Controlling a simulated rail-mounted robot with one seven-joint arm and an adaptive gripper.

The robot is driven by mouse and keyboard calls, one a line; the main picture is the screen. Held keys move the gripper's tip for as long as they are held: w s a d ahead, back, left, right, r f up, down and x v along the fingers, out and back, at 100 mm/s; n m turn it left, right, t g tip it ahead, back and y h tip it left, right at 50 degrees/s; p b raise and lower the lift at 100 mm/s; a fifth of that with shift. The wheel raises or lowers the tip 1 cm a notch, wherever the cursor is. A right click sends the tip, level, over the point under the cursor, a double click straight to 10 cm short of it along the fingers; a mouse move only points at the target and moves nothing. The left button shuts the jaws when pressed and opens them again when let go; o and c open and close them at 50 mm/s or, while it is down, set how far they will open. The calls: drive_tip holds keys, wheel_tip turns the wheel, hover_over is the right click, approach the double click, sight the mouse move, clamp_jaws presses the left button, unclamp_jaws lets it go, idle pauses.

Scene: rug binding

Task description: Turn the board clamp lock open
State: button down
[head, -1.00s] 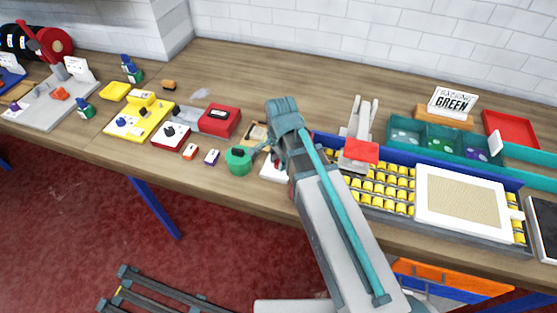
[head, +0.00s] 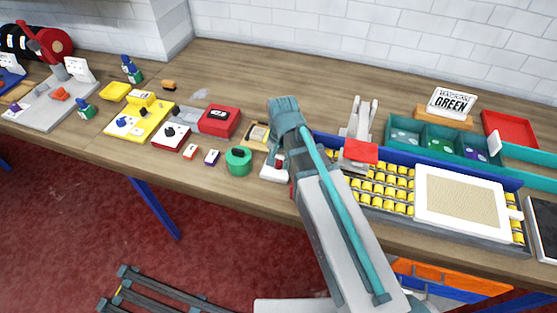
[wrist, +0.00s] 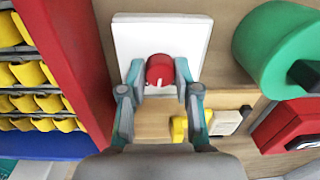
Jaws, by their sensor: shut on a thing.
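The clamp lock shows in the wrist view as a round red knob (wrist: 160,70) with a small white mark. It sits on a white square plate (wrist: 155,32). My gripper (wrist: 160,78) has one finger on each side of the knob and is shut on it. A corner of the white plate (head: 271,173) shows just left of the arm.
A green roll (wrist: 285,45) lies right of the plate in the wrist view; it also shows in the head view (head: 238,161). A red wall (wrist: 75,50) and several yellow spools (wrist: 28,73) stand close on the left. A yellow piece (wrist: 179,128) lies below the knob.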

sight(280, 162)
drive_tip(key=n, duration=0.5)
drive_tip(key=shift+n, duration=0.3)
drive_tip(key=n, duration=0.4)
drive_tip(key=shift+w+n+g, duration=0.1)
drive_tip(key=shift+n+g, duration=0.2)
drive_tip(key=c, duration=0.8)
unclamp_jaws()
drive_tip(key=r, duration=1.2)
drive_tip(key=shift+w+d, duration=0.15)
drive_tip(key=shift+d, duration=0.1)
